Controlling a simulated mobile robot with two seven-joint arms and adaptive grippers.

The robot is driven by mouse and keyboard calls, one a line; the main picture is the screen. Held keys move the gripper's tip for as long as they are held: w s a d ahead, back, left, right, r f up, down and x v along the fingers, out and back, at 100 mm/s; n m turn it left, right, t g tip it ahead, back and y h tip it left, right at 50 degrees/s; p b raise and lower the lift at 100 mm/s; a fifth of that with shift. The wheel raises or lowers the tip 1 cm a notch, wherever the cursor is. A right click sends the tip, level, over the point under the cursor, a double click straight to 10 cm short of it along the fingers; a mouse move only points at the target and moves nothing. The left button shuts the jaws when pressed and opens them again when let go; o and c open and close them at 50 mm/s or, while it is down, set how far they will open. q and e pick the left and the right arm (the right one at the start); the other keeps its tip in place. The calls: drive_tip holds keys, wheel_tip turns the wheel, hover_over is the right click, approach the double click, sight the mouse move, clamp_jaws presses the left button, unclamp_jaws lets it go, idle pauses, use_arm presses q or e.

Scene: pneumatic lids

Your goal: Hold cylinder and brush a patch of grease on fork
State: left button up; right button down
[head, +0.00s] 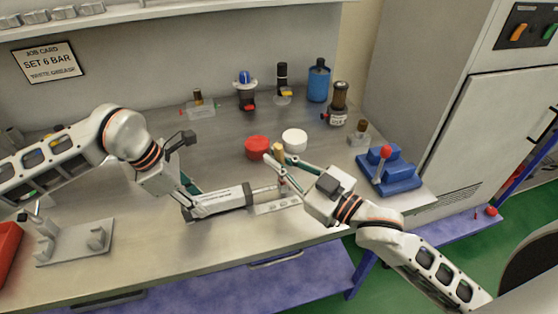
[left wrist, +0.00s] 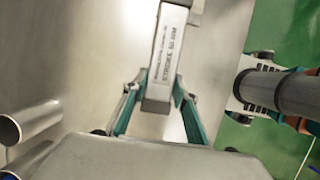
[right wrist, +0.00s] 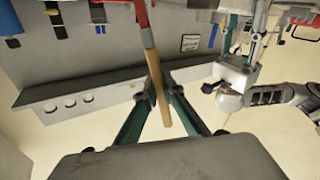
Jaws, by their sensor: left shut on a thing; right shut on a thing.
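The silver cylinder (head: 222,200) lies roughly level above the front of the bench, its rod end to the right. My left gripper (head: 188,198) is shut on its body; in the left wrist view the printed body (left wrist: 162,60) sits between the fingers. The fork at the rod tip is small and partly hidden near my right gripper.
A red tub (head: 257,147) and a white tub (head: 294,140) stand behind the brush. A blue block with a red-knobbed lever (head: 388,175) is at the right. Bottles and fittings line the back, including a blue bottle (head: 318,82). A metal stand (head: 75,243) is at front left.

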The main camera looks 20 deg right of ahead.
use_arm(q)
drive_tip(key=shift+f, duration=0.1)
use_arm(e)
drive_tip(key=shift+w+f, duration=0.1)
drive_tip(key=shift+w, duration=0.45)
drive_tip(key=shift+s, duration=0.1)
drive_tip(key=shift+s, duration=0.45)
drive_tip(key=shift+s, duration=0.15)
drive_tip(key=shift+s, duration=0.35)
drive_tip(key=shift+w, duration=0.1)
drive_tip(key=shift+w, duration=0.4)
